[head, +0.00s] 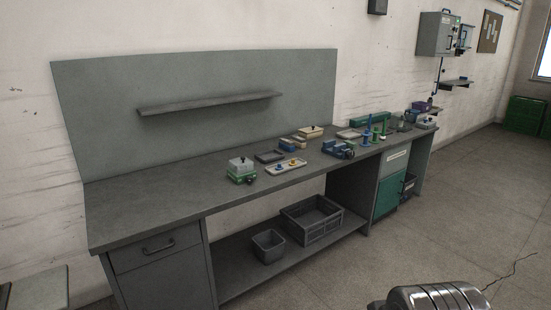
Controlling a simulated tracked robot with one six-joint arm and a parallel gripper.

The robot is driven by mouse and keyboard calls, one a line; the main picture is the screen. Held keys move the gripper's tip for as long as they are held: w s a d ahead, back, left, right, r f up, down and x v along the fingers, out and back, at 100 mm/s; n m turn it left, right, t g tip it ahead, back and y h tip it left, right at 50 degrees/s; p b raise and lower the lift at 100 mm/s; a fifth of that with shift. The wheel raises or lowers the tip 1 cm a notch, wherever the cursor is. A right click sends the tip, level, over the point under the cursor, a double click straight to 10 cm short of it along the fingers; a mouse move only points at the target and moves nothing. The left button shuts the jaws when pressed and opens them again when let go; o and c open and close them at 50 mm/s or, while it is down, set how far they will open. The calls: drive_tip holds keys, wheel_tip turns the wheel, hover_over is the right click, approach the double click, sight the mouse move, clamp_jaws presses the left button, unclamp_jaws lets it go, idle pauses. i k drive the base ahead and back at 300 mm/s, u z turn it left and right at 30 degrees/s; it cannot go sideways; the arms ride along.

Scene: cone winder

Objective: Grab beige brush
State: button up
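A grey workbench (160,182) stands along the wall. Near the middle of its top are small beige-topped items: one farther back (311,131) and a pair of low blocks nearer (292,143). They are too small to tell whether either is the beige brush.
A white-lidded green box (242,171), a tray with yellow pieces (287,166), a blue vise-like tool (339,149) and green and blue upright parts crowd the right half. The bench's left half is bare. A grey crate (312,219) and bin (268,246) sit below. Floor in front is open.

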sight(300, 142)
drive_tip(key=i, duration=1.8)
drive_tip(key=z, duration=0.95)
drive_tip(key=i, duration=1.9)
